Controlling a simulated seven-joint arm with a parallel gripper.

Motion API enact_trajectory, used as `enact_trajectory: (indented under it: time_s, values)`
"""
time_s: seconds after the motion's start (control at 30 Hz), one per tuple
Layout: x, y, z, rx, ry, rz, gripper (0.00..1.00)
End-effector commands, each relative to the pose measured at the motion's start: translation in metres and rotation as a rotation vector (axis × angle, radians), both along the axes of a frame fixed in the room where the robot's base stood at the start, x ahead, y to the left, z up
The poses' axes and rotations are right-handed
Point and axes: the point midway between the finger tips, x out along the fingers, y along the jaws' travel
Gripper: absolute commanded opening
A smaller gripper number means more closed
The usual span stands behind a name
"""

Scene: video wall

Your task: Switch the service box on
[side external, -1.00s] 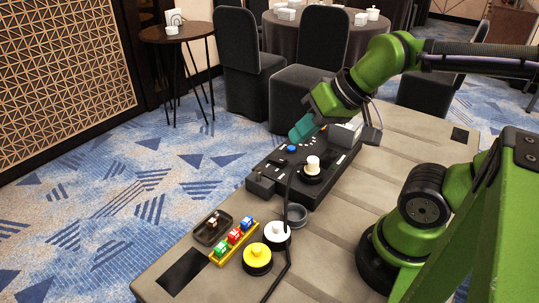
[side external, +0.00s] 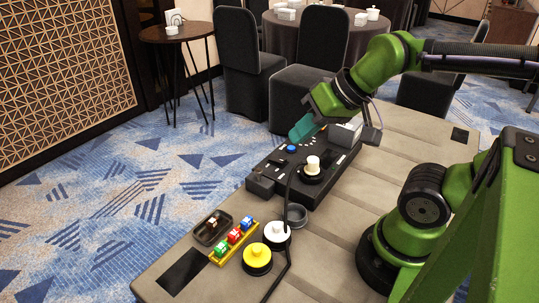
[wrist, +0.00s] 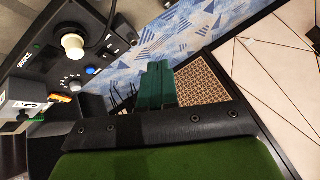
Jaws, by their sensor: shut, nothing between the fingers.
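The service box is a black panel (side external: 266,172) on the table in the side view. In the wrist view the panel (wrist: 48,55) is labelled SERVICE, with the white knob (wrist: 73,46), a small dial (wrist: 75,85) and the blue button (wrist: 91,70). My gripper (side external: 297,134) has teal fingers, shut and empty, just above the panel's far edge near the blue button. The fingers (wrist: 160,84) also show in the wrist view, to the right of the panel.
On the table (side external: 335,240) are a dark tray (side external: 204,239), a yellow rack of small coloured blocks (side external: 218,261), a white-topped knob (side external: 276,232), a yellow-topped one (side external: 257,256) and a grey cup (side external: 296,220). A black cable (side external: 279,279) runs beside them. Chairs stand beyond.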

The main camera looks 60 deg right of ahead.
Motion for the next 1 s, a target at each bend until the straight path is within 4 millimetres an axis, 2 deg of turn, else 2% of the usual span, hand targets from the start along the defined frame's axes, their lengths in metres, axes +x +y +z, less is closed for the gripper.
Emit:
enact_trajectory:
  time_s: [0.17,0.37,0.8,1.0]
  values:
    - [0.003,-0.009,-0.008,0.001,0.032,-0.037,0.0]
    - [0.025,-0.037,-0.029,0.07,0.167,-0.187,0.0]
    - [0.093,-0.114,-0.081,0.59,0.487,-0.743,0.0]
    - [0.121,-0.137,-0.092,0.821,0.553,-0.919,0.0]
